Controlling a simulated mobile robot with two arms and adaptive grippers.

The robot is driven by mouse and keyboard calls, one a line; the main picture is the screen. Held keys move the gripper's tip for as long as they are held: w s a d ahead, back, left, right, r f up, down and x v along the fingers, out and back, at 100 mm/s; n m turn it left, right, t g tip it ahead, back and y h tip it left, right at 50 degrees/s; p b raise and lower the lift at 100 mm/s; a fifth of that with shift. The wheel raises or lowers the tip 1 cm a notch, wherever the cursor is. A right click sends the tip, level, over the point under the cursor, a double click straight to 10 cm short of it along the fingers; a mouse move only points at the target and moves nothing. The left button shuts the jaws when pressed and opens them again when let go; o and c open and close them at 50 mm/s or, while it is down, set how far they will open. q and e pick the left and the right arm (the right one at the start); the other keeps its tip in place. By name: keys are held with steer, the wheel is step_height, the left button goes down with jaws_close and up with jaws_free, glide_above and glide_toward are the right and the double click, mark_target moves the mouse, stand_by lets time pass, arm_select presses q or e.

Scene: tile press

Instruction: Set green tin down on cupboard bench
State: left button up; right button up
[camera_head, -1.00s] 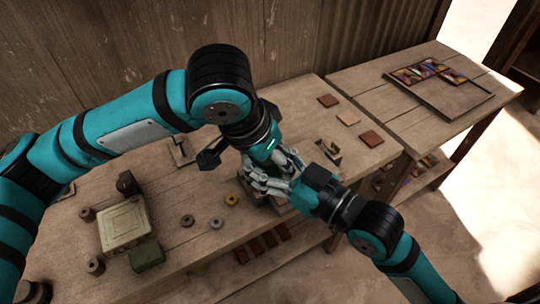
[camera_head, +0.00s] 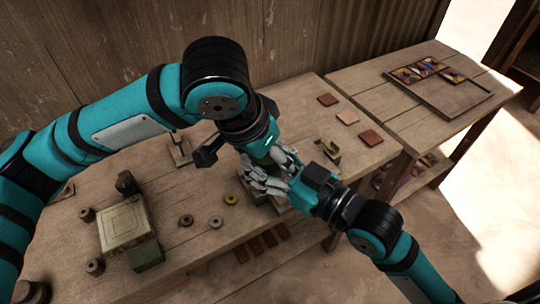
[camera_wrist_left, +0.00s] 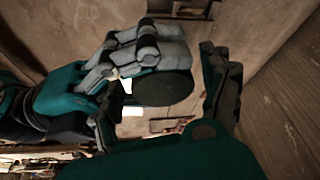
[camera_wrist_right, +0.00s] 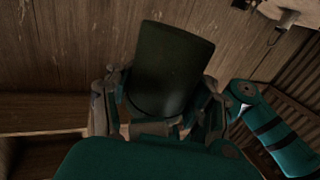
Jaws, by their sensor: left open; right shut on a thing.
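The green tin is a dark green cylinder (camera_wrist_right: 170,70). In the right wrist view it stands between the fingers of my right gripper (camera_wrist_right: 160,118), which is shut on it. The left wrist view shows the tin's dark round end (camera_wrist_left: 163,88) close in front of my left gripper (camera_wrist_left: 165,108), whose open fingers lie on either side. I cannot tell whether they touch it. In the head view my left gripper (camera_head: 262,178) and right gripper (camera_head: 290,186) meet above the front edge of the wooden bench (camera_head: 185,255). They hide most of the tin there.
A pale box (camera_head: 123,222) and a green block (camera_head: 146,255) stand at the bench's left, with small round pieces nearby. Tiles (camera_head: 327,99) lie at the right. A second table (camera_head: 410,125) holds a tile frame (camera_head: 440,85). Bare bench shows between these groups.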

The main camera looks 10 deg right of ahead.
arm_select(q)
steer(key=v, duration=1.1)
steer(key=shift+s, duration=0.1)
